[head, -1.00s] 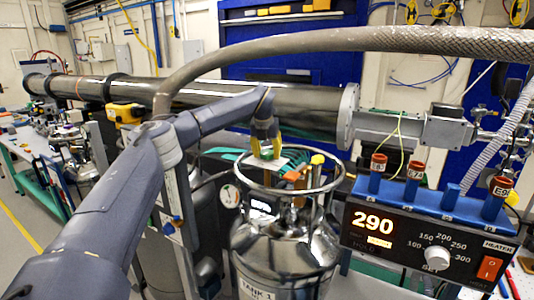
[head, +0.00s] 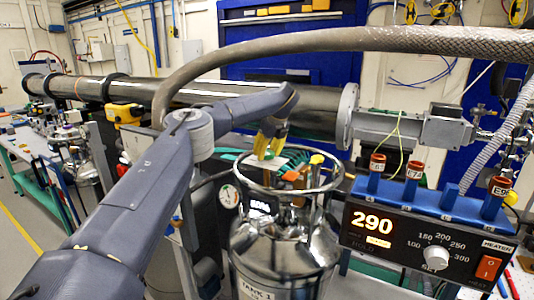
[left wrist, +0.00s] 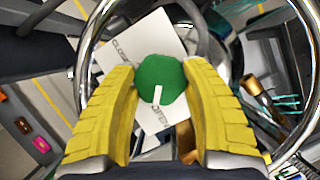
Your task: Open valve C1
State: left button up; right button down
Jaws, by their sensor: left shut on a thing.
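A round green valve knob (left wrist: 160,77) with a white pointer line sits over a white plate (left wrist: 137,45) in the left wrist view. The plate reads "CLOSED" at its upper left and "OPEN" below the knob; the pointer line faces the "OPEN" side. My left gripper (left wrist: 163,98) is shut on the knob, a yellow finger on either side. In the head view my left gripper (head: 268,145) reaches down inside the ring on top of the steel tank (head: 285,250), marked "TANK 1". The knob is mostly hidden there. No C1 label is readable. My right gripper is not in view.
The tank's metal ring (head: 340,180) encircles the valve area. A thick braided hose (head: 400,40) arches above. A heater box (head: 430,245) reading 290 stands at right.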

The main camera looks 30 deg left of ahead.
pick_arm(q)
jog(key=shift+a+r+n, duration=0.1)
jog(key=shift+a+n, duration=0.05)
jog(key=shift+n, duration=0.45)
jog(key=o, duration=1.3)
jog(key=shift+c, duration=0.2)
jog(key=v, duration=1.1)
jog(key=shift+w+d+r, duration=0.25)
jog(key=shift+d+r, duration=0.1)
jog(key=shift+d, duration=0.1)
jog(key=shift+f, duration=0.1)
